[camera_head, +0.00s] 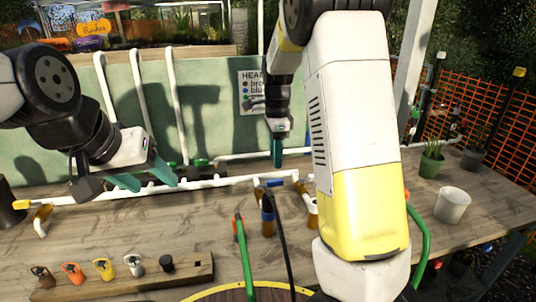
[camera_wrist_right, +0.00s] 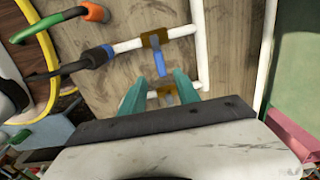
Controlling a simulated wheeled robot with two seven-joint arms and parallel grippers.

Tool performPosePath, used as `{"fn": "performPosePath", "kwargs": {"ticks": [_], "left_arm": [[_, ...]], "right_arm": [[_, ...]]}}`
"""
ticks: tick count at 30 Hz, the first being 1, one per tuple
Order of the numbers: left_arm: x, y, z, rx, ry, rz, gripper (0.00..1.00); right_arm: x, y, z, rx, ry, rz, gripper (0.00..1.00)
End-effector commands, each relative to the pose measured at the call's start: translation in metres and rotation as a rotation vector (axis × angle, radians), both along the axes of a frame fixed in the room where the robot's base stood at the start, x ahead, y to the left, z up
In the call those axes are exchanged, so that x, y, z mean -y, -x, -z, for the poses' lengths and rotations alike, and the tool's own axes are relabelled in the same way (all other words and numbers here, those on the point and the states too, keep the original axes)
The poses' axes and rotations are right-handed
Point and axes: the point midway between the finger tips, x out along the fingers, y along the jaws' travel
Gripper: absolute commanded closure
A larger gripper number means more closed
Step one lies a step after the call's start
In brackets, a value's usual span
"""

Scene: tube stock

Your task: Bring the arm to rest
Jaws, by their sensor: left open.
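My left gripper (camera_head: 146,179) is at the left in the head view, its teal fingers apart and empty above the white pipe run on the bench. My right gripper (camera_head: 277,152) hangs pointing down near the middle, in front of the green back panel; its fingers show edge-on there. My large right arm link hides part of the bench.
The wooden bench (camera_head: 150,240) carries a white pipe run (camera_head: 215,183) and a wooden block (camera_head: 195,272) with several coloured clips. A green hose (camera_head: 243,255) stands front centre. A white pot (camera_head: 453,204) and a plant pot (camera_head: 431,163) are at the right.

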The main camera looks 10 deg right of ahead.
Motion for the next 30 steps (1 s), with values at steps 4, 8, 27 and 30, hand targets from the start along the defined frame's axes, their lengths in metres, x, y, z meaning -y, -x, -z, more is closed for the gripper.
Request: {"fn": "performPosePath", "kwargs": {"ticks": [4,8,27,30], "left_arm": [[0.0,0.0,0.0,0.0,0.0,0.0,0.43],[0.0,0.0,0.0,0.0,0.0,0.0,0.43],[0.0,0.0,0.0,0.0,0.0,0.0,0.43],[0.0,0.0,0.0,0.0,0.0,0.0,0.43]], "right_arm": [[0.001,0.001,-0.001,0.003,-0.005,-0.008,0.62],[0.003,0.013,-0.014,0.028,-0.041,-0.083,0.62],[0.008,0.178,-0.111,0.474,-0.005,-1.106,0.62],[0.007,0.203,-0.114,0.528,0.08,-1.259,0.62]]}}
